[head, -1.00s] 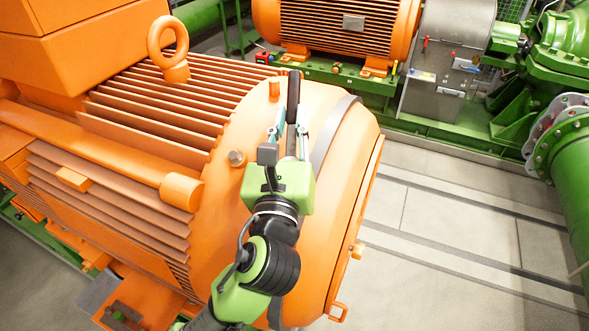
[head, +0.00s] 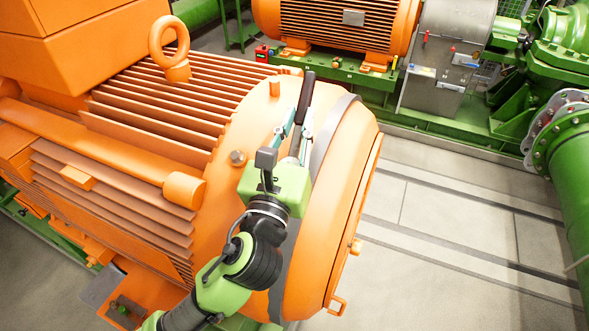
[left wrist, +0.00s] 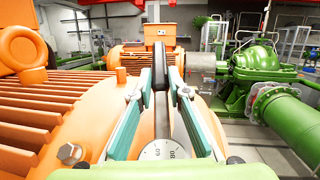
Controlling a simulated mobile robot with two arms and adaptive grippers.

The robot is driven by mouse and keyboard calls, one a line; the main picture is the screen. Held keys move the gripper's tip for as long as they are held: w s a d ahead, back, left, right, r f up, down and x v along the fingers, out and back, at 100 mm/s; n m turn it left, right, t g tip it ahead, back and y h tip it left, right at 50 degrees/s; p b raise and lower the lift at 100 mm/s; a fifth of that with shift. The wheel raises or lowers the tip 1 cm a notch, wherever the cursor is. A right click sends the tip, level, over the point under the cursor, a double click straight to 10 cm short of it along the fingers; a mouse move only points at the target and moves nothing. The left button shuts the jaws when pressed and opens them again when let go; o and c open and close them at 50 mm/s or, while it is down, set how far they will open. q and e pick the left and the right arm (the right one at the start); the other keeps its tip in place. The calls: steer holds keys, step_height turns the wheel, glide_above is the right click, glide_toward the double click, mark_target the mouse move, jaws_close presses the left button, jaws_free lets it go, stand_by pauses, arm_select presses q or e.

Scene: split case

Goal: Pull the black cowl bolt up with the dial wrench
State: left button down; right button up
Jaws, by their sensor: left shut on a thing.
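The dial wrench (head: 304,100) has a black handle and lies over the rounded orange motor cowl (head: 330,215). My left gripper (head: 296,127) is shut on its shaft, with the handle's end reaching beyond the fingertips. In the left wrist view the wrench's black handle (left wrist: 160,72) stands between my left fingers (left wrist: 159,95), and its white numbered dial (left wrist: 163,150) shows near the bottom. A dark bolt-like head (left wrist: 235,160) shows right of the dial; I cannot tell if it is the black cowl bolt. The wrench's working end is hidden by my gripper. My right gripper is not in view.
A silver bolt (head: 237,158) sits on the cowl left of my gripper. Cooling fins (head: 165,110) and a lifting eye (head: 168,45) rise to the left. Another orange motor (head: 340,25) stands behind. Floor (head: 440,225) to the right is clear.

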arm_select(q)
steer(key=shift+d+f+p, duration=0.1)
steer(key=shift+f+p, duration=0.2)
steer(key=shift+f, duration=0.05)
steer(key=shift+f+y, duration=0.1)
steer(key=shift+y, duration=0.2)
steer(key=shift+r, duration=0.35)
stand_by(0.8)
steer(key=shift+r, duration=0.1)
steer(key=shift+s+a+r, duration=0.2)
steer(key=shift+s+r, duration=0.1)
steer(key=shift+r, duration=0.2)
steer(key=shift+w, duration=0.1)
stand_by(0.4)
